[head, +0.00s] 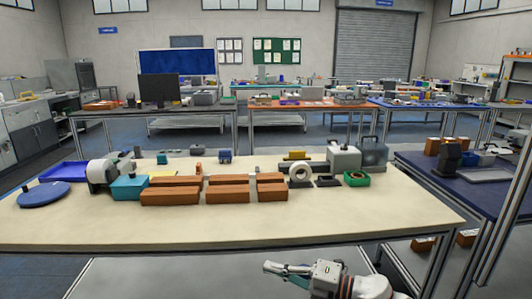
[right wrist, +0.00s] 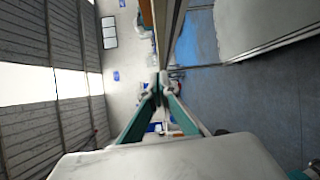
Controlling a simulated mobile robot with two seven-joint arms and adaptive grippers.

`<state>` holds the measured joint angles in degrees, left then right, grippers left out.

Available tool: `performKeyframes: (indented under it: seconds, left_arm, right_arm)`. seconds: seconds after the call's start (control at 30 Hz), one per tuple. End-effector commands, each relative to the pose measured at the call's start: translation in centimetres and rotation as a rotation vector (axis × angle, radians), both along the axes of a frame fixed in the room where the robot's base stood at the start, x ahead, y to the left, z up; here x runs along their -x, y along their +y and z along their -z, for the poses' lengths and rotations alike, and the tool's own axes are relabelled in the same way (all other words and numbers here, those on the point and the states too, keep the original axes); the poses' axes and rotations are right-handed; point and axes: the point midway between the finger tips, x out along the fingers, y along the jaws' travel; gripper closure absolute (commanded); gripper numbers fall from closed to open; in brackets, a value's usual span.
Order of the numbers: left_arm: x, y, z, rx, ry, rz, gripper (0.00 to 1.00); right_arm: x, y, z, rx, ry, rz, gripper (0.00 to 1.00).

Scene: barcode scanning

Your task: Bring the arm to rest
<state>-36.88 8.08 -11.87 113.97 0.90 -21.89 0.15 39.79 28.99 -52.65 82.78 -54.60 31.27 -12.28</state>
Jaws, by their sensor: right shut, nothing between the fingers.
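My right gripper (head: 270,267) is in front of the table's near edge at the bottom of the head view, with part of my white right arm behind it. It points left, away from the objects on the table. In the right wrist view its two fingers (right wrist: 160,88) meet at the tips, shut and empty. My left gripper is not in view.
The pale table (head: 330,224) has a clear front strip. Several brown boxes (head: 227,192) stand mid-table, with a blue disc (head: 44,195) at left and a green tray (head: 356,178) at right. A dark blue table (head: 485,205) stands at right.

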Motion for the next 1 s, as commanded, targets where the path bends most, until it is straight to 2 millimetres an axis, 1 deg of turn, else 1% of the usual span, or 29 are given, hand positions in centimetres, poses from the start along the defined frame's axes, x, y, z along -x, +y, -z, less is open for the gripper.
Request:
performKeyframes:
  seconds: [0.03,0.17,0.27,0.37,0.47,0.57,0.67,0.77,0.8,0.87,0.9,1.0]
  left_arm:
    - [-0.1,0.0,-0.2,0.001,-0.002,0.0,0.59]
    - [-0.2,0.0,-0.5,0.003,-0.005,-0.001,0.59]
    - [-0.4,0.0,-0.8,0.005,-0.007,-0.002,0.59]
    - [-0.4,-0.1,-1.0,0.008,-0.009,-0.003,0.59]
    - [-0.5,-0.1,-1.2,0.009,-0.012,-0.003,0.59]
    - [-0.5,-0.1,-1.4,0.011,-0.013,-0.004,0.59]
    - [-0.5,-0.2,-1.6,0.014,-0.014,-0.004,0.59]
    - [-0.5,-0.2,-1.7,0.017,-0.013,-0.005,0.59]
    - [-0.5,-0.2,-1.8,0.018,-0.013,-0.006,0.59]
    - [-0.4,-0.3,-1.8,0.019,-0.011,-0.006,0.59]
    - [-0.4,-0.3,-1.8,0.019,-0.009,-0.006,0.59]
    - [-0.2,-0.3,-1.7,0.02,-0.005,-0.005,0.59]
  right_arm:
    - [1.2,0.6,0.6,-0.071,0.06,0.033,1.0]
    - [3.2,0.7,1.9,-0.236,0.209,0.14,1.0]
    - [4.5,0.0,3.3,-0.35,0.332,0.234,1.0]
    - [6.0,-1.4,5.2,-0.455,0.46,0.338,1.0]
    - [7.7,-3.2,7.6,-0.549,0.594,0.451,1.0]
    - [9.9,-5.5,10.4,-0.631,0.729,0.569,1.0]
    - [12.7,-7.9,13.5,-0.703,0.867,0.693,1.0]
    - [16.1,-10.6,16.8,-0.766,1.003,0.824,1.0]
    - [17.6,-11.6,18.0,-0.787,1.055,0.876,1.0]
    - [20.1,-13.1,19.8,-0.815,1.132,0.953,1.0]
    - [21.7,-14.1,20.9,-0.832,1.178,0.999,1.0]
    - [25.3,-16.0,23.0,-0.859,1.272,1.1,1.0]
